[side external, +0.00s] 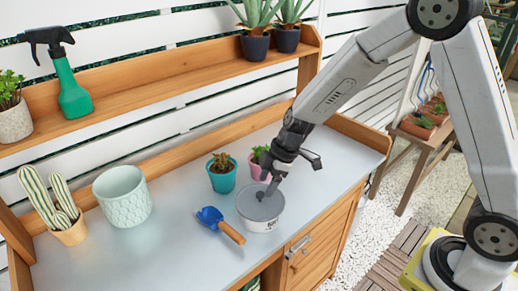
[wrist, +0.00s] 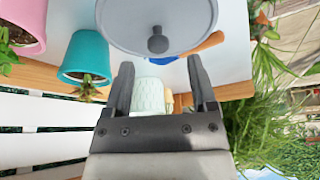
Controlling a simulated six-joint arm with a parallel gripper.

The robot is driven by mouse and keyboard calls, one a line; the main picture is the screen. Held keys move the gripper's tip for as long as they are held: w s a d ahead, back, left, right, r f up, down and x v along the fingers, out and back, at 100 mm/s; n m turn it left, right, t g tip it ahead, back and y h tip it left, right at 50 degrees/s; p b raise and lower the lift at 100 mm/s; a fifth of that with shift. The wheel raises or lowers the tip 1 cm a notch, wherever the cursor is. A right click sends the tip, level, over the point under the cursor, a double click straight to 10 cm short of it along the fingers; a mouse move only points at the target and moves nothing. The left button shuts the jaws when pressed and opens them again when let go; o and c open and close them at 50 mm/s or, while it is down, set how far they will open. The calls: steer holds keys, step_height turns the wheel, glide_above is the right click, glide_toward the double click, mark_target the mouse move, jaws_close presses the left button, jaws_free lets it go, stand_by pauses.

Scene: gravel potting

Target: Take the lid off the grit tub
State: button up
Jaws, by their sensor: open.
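The grit tub (side external: 262,226) is a short white round tub with dark lettering, standing on the grey bench top. Its grey round lid (side external: 249,208) is on it, with a small dark knob (side external: 260,196) in the middle. In the wrist view the lid (wrist: 185,20) fills the top centre and the knob (wrist: 157,43) stands up from it. My gripper (side external: 291,176) is just above and right of the tub in the side view. In the wrist view my gripper (wrist: 160,72) has its two fingers wide apart, with nothing between them; the knob lies just beyond the fingertips.
A blue scoop (side external: 210,217) with an orange handle lies left of the tub. A teal pot (side external: 222,180) and a pink pot (side external: 256,168) stand behind it. A pale green planter (side external: 122,196) and potted cactus (side external: 70,232) are farther left. The front middle of the bench is clear.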

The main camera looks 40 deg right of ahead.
mark_target(260, 193)
steer(key=shift+x, duration=1.85)
steer(key=shift+w, duration=0.15)
jaws_close()
